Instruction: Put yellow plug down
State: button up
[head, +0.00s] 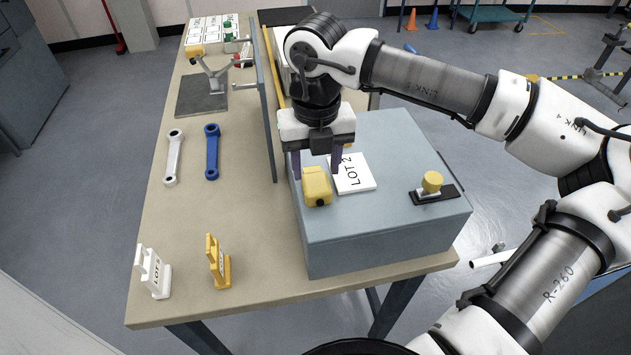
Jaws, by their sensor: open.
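A yellow block-shaped piece (317,187), which looks like the yellow plug, rests on the top of the grey-blue box (395,225), near its left edge. My gripper (316,168) points down just behind and over it. Its two dark fingers are spread apart, one towards the piece's left side and one towards its right. I cannot tell whether either finger touches it. A second yellow piece, a round knob (432,182) on a small metal base and black plate, stands at the right of the box top.
A white LOT 2 card (353,174) lies right of the fingers. A white wrench (173,157) and a blue wrench (212,152) lie on the table (185,220). White (153,272) and yellow (217,262) stands are at the front left. An upright panel (267,110) borders the box.

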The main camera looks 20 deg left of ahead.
aim_at(316, 180)
notch_tip(316, 180, down, 4)
jog(key=shift+s+f+p, duration=0.1)
jog(key=shift+f+p, duration=0.1)
jog(key=shift+p, duration=0.5)
jog(key=shift+c, duration=0.3)
jog(key=c, duration=0.7)
